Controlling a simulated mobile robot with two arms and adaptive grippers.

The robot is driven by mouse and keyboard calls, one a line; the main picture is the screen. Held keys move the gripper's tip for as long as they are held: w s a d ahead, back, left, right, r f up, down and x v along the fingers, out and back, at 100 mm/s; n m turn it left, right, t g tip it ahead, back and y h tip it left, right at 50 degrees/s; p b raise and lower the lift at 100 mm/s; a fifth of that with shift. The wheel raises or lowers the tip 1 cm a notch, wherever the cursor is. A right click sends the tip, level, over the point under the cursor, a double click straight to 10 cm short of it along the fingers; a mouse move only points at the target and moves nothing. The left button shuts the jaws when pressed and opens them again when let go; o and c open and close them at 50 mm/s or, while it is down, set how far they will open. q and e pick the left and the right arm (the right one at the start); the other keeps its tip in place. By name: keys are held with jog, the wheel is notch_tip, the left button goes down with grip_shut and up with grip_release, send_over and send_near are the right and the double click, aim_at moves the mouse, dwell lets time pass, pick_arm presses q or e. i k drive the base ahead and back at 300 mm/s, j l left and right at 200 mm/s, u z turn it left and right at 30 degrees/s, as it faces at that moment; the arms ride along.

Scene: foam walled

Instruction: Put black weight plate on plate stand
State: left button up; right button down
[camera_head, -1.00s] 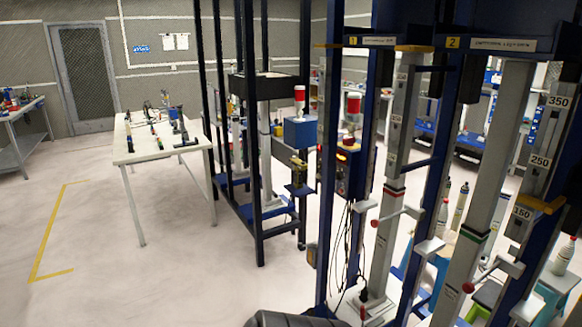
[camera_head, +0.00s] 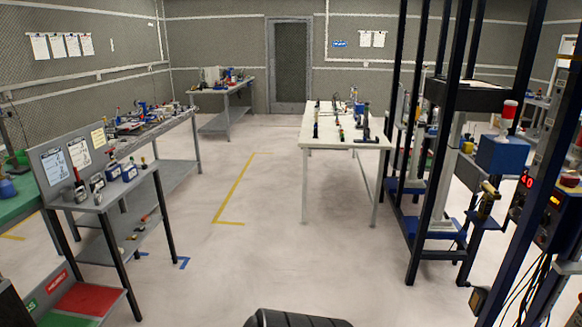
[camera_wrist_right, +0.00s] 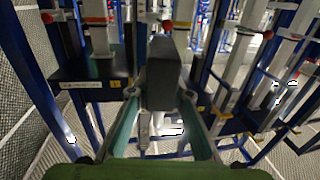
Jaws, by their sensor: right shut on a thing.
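My right gripper (camera_wrist_right: 160,96) shows in the right wrist view, its two teal-sided fingers closed on a dark slab. This looks like the black weight plate (camera_wrist_right: 161,70) seen edge-on, standing up between the fingertips. Its round face is hidden from this angle. My right gripper and the plate do not show in the head view. My left gripper is in neither view. I cannot make out the plate stand with certainty in either view.
A white table (camera_head: 345,140) with small items stands ahead. A grey shelf unit (camera_head: 105,205) and a long workbench (camera_head: 165,130) are at left. Tall blue and black frames (camera_head: 440,200) are at right. The floor (camera_head: 260,250) between is clear.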

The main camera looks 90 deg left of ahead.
aim_at(115, 190)
jog(key=u, duration=3.6)
jog(key=i+l+u, duration=0.1)
jog(key=i, duration=0.4)
jog(key=i+l+u, duration=0.1)
jog(key=i, duration=0.35)
jog(key=i+l, duration=0.1)
jog(key=i, duration=1.2)
jog(key=i+l, duration=0.1)
jog(key=i, duration=1.15)
jog(key=i+u, duration=0.1)
jog(key=u, duration=0.25)
jog(key=i+u, duration=0.15)
jog(key=u, duration=0.2)
